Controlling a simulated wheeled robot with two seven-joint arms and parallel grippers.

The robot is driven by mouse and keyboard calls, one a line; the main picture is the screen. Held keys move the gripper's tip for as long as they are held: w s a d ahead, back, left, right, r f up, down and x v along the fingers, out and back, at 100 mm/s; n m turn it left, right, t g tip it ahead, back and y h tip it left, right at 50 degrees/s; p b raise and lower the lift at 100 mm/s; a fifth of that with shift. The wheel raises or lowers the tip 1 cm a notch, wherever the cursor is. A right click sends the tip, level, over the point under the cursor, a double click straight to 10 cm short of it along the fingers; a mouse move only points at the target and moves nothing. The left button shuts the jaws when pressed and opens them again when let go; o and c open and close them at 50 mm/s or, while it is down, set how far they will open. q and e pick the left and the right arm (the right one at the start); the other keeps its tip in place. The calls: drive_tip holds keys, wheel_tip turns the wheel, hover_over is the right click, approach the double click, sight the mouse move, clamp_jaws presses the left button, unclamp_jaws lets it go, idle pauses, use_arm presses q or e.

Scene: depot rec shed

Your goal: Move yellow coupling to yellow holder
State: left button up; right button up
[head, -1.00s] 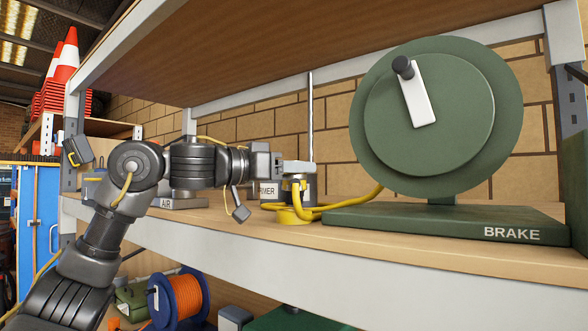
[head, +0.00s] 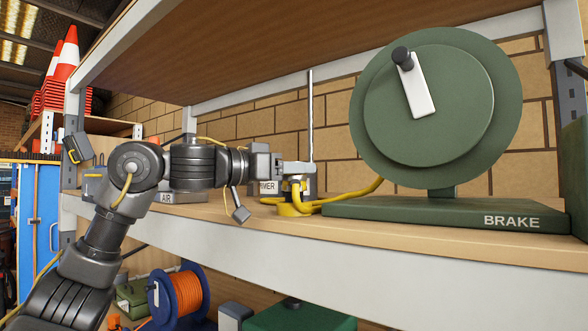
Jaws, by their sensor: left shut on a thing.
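My left gripper (head: 298,170) reaches in from the left over the shelf and is shut on the yellow coupling (head: 297,187), of which only a small part shows below the fingers. A yellow hose (head: 362,197) runs from around there to the green reel marked BRAKE. Coils of yellow hose or a yellow ring-shaped part (head: 290,209) lie on the shelf just under the gripper. I cannot tell which yellow part is the holder. My right gripper is not in view.
The green BRAKE reel (head: 436,110) with its crank stands at the right on the shelf (head: 400,244). A thin upright rod (head: 310,115) and a block labelled AIR (head: 180,197) are near the gripper. The upper shelf (head: 330,40) hangs overhead. An orange cable reel (head: 180,295) sits below.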

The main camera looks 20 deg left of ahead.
use_arm(q)
drive_tip(key=shift+f+b, duration=0.5)
drive_tip(key=shift+f, duration=0.1)
drive_tip(key=o, duration=1.1)
drive_tip(key=shift+a, duration=0.1)
drive_tip(key=shift+s+a+f+b, duration=0.1)
drive_tip(key=shift+s+a+b, duration=0.15)
drive_tip(key=shift+b, duration=0.1)
drive_tip(key=shift+b+v, duration=2.4)
drive_tip(key=shift+v, duration=2.6)
drive_tip(key=shift+s, duration=0.1)
